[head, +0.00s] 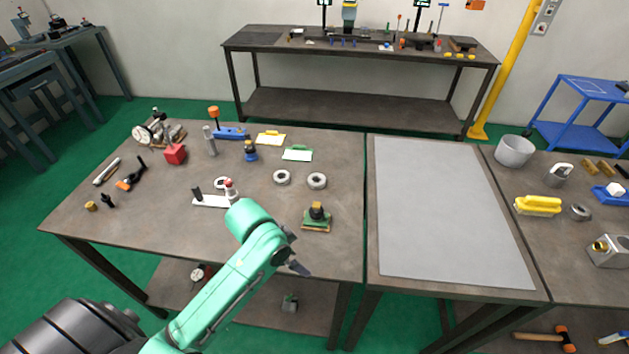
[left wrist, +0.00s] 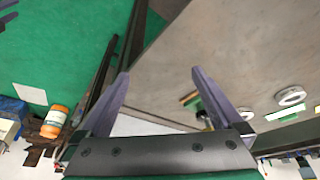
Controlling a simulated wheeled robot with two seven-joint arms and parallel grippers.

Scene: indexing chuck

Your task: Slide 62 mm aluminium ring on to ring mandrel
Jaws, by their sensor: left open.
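Two pale metal rings, a left one (head: 282,177) and a right one (head: 317,181), lie flat on the left worktable. I cannot tell which is the 62 mm ring. A third ring (head: 221,183) lies behind a white plate (head: 211,201) with a dark post. A green-based fixture with a dark upright post (head: 317,213) stands near the front right; I cannot tell whether it is the ring mandrel. My left gripper (head: 297,260) is open and empty, near the table's front edge, in front of the fixture. The left wrist view shows a ring (left wrist: 290,96) right of its spread fingers (left wrist: 158,74).
A red block (head: 175,154), a grey cylinder (head: 209,141) and a blue-based piece (head: 250,151) stand farther back. A grey mat (head: 447,210) lies bare on the middle table.

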